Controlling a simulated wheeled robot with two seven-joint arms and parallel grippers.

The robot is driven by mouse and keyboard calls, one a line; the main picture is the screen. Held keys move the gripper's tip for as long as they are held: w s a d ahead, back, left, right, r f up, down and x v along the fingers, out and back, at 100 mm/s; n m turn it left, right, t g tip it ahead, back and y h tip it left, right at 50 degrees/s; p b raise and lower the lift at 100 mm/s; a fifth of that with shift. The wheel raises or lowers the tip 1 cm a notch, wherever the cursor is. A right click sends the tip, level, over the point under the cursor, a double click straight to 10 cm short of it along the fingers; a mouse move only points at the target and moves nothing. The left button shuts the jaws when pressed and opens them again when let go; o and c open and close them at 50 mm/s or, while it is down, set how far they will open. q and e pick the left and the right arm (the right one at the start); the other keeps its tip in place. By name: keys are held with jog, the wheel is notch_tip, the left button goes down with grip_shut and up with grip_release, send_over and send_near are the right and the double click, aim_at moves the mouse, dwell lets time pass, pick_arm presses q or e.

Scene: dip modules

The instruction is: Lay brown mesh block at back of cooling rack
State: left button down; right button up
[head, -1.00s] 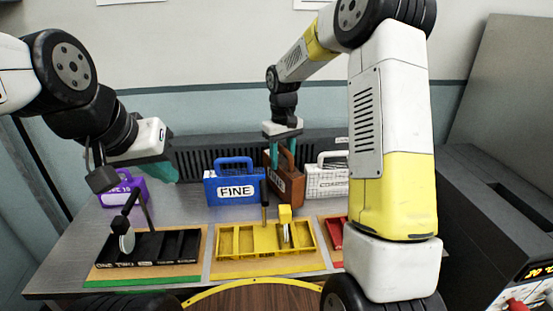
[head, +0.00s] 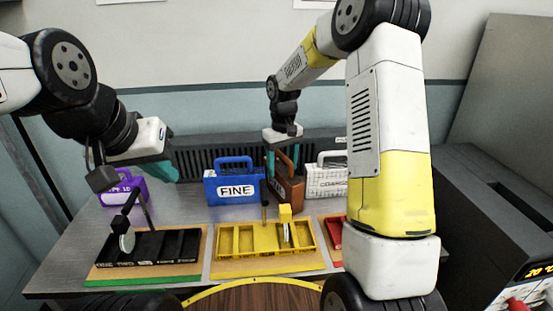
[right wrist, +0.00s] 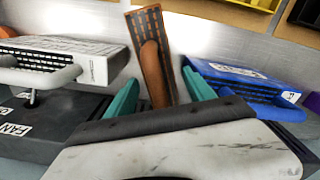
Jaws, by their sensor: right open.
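The brown mesh block (head: 287,190) stands upright on its edge at the back of the metal table, handle up, turned at an angle. The dark slatted rack (head: 200,166) runs along the table's back, behind the blocks. My right gripper (head: 283,160) is open, with its teal fingers on either side of the block's handle. In the right wrist view the block (right wrist: 150,25) shows between the spread fingers (right wrist: 160,92); whether they touch it I cannot tell. My left gripper (head: 160,172) hangs at the left above the table; its opening is unclear.
A blue FINE block (head: 235,187) stands just left of the brown one, a white mesh block (head: 326,182) just right. A purple block (head: 124,190) is farther left. Black (head: 150,262), yellow (head: 262,265) and partly hidden red (head: 336,236) trays lie in front.

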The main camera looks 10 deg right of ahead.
notch_tip(320, 180, up, 12)
jog(key=shift+r, duration=0.1)
jog(key=s+d+r+m+t+y, duration=0.1)
jog(key=s+r+t, duration=0.1)
jog(key=s+r, duration=0.35)
jog(key=s+d+r+m+t, duration=0.1)
jog(key=s+d+r, duration=0.15)
jog(key=s, duration=0.65)
jog(key=s+f+m+t+y, duration=0.1)
jog(key=s+f+t, duration=0.1)
jog(key=s, duration=1)
jog(key=shift+s+m+t, duration=0.4)
jog(key=shift+t, duration=0.2)
